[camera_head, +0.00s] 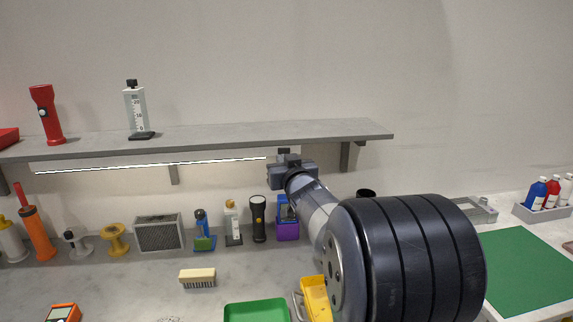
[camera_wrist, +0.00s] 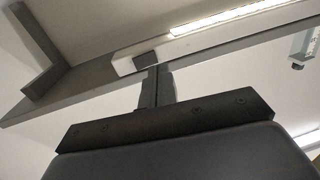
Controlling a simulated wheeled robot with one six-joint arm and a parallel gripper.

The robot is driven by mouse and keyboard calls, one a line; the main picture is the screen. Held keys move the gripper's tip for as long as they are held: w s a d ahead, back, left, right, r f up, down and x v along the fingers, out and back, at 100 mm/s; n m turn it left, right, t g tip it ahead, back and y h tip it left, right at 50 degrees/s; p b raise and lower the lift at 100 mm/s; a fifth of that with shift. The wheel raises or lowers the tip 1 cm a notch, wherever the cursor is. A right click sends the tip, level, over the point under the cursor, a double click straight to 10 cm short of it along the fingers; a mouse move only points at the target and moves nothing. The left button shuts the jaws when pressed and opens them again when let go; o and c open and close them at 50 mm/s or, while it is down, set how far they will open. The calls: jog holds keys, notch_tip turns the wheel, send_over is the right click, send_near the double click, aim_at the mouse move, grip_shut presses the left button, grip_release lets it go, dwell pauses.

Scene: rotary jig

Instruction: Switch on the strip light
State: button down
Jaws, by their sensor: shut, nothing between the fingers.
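The strip light (camera_head: 150,165) is a long thin bar fixed under the wall shelf. In the wrist view a dark square switch (camera_wrist: 146,59) sits near the end of the light's pale housing. My gripper (camera_head: 284,152) is raised under the shelf at the light's right end. Its fingers are shut and empty in the wrist view (camera_wrist: 156,78), with the tips right at the switch. I cannot tell whether they touch it.
The grey shelf (camera_head: 240,134) runs just above my gripper, with a bracket (camera_head: 345,156) to its right. A red flashlight (camera_head: 46,114) and a white gauge (camera_head: 135,110) stand on it. Below, the bench holds a black flashlight (camera_head: 258,218), a brush (camera_head: 197,277) and a green tray (camera_head: 256,311).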

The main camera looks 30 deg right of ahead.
jog(key=s+a+b, duration=0.1)
jog(key=s+a, duration=0.3)
jog(key=s, duration=0.5)
jog(key=shift+s, duration=0.35)
jog(key=shift+w, duration=0.15)
